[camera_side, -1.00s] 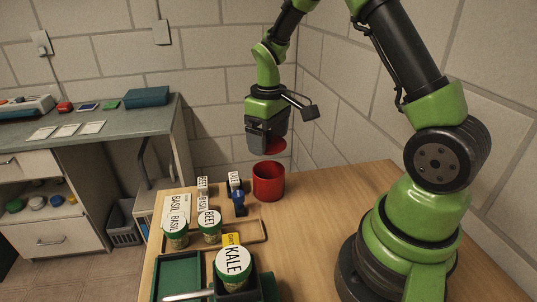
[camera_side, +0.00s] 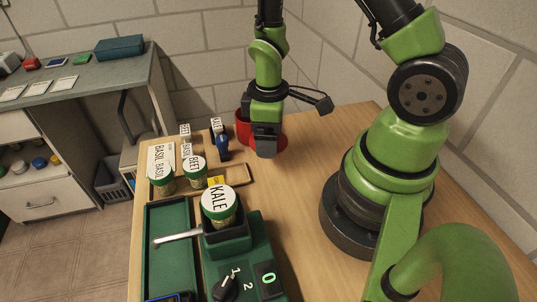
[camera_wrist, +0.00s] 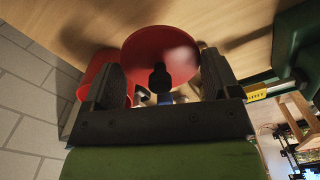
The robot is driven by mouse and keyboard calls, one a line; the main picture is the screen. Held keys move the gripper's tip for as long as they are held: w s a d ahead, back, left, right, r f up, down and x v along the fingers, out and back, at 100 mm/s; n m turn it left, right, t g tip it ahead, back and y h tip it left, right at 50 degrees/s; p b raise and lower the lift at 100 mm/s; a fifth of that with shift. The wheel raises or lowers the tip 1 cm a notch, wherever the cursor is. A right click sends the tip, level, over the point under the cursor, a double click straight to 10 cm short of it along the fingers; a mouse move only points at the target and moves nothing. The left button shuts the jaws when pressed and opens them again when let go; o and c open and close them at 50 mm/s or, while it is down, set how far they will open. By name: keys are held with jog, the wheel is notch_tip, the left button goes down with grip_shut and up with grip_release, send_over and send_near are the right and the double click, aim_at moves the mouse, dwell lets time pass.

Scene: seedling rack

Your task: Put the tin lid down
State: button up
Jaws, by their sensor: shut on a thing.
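The tin lid is a red disc with a dark knob. In the wrist view the tin lid (camera_wrist: 143,46) lies between the fingers of my gripper (camera_wrist: 162,72), which is shut on it. In the side view my gripper (camera_side: 265,150) points down just right of the red tin, and a strip of the lid (camera_side: 282,140) shows beside its fingers. The lid is low over the wooden table; I cannot tell whether it touches. The red tin (camera_side: 241,127) stands upright behind my gripper, partly hidden by it; it also shows at left in the wrist view (camera_wrist: 92,72).
Seed jars labelled BASIL (camera_side: 161,165), BEET (camera_side: 195,168) and KALE (camera_side: 219,205) stand to the left. A blue item (camera_side: 222,147) stands close left of the tin. A green device (camera_side: 245,265) is at front. Bare wood (camera_side: 290,190) lies between my gripper and my base.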

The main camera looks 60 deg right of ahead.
aim_at(269, 164)
jog(key=shift+f, duration=2.95)
jog(key=o, duration=0.6)
jog(key=shift+f, duration=0.1)
notch_tip(269, 164, up, 12)
jog(key=shift+r, duration=0.2)
jog(key=shift+s+a+r+m+t+y, duration=0.35)
jog(key=shift+s+a+r+m+t, duration=0.8)
jog(key=shift+r, duration=1.95)
jog(key=shift+s+a+r+m+t+y, duration=0.3)
jog(key=shift+s+a+r+m+t, duration=0.9)
jog(key=shift+r, duration=1.9)
jog(key=shift+s+a+r+m+t+y, duration=0.55)
jog(key=shift+s+r+m+t, duration=1)
jog(key=shift+r, duration=1.55)
